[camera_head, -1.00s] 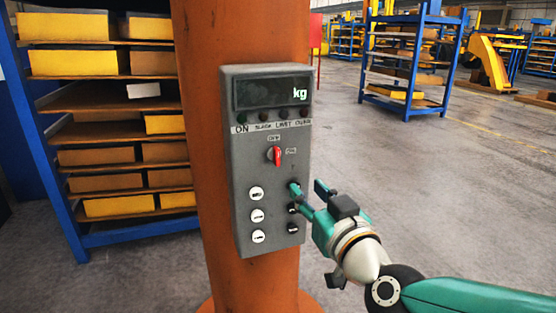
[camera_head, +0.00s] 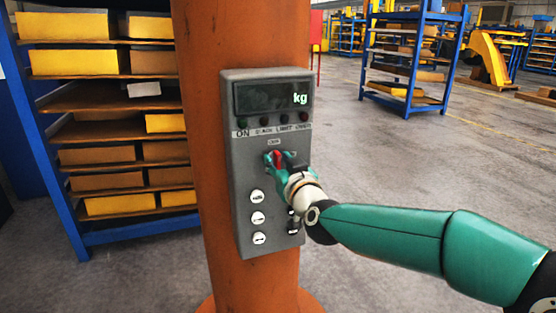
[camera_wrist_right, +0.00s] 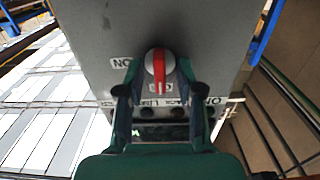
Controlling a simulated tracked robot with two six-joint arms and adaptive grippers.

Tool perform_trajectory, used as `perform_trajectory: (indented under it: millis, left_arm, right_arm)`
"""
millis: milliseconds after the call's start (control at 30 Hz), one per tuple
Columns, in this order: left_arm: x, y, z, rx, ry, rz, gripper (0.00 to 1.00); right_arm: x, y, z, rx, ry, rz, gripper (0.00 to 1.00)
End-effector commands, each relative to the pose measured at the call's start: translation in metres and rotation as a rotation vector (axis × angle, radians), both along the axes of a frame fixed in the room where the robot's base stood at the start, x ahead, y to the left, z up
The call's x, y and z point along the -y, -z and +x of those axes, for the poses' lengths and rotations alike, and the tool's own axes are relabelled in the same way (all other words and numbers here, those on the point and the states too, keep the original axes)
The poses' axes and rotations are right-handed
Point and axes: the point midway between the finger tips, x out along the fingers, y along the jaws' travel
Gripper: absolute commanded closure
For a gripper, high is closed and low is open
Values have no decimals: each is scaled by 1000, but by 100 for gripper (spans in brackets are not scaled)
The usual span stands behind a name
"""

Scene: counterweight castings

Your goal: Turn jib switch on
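The jib switch is a red rotary knob (camera_head: 278,157) on a grey control box (camera_head: 240,170) fixed to an orange column. My right gripper (camera_head: 277,161) is at the knob, with a finger on either side of it. In the right wrist view the red knob (camera_wrist_right: 159,70) shows between the two open fingers of the right gripper (camera_wrist_right: 157,92), with gaps on both sides. A label below the knob is partly hidden. My left gripper is not in view.
The box has a dark kg display (camera_head: 270,96) with small lamps below and white buttons (camera_head: 257,197) lower left; black buttons are mostly hidden by my right arm. A blue shelf rack (camera_head: 75,220) with yellow boxes stands left of the orange column (camera_head: 240,30). Open floor lies right.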

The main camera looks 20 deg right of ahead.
Motion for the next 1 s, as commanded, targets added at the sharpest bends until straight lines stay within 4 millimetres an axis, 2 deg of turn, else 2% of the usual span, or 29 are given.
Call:
perform_trajectory:
  millis: [267,400,500,600,633,1000]
  left_arm:
    - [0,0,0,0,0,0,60]
    - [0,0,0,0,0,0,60]
    - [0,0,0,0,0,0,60]
    - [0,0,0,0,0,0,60]
    - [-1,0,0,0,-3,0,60]
    - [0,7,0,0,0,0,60]
  right_arm:
    - [0,0,1,0,0,0,64]
    - [0,0,1,0,0,0,87]
    - [0,0,1,0,0,0,100]
    - [1,0,1,0,1,0,100]
    - [-5,0,1,0,-2,1,100]
    - [0,2,1,-3,0,56,100]
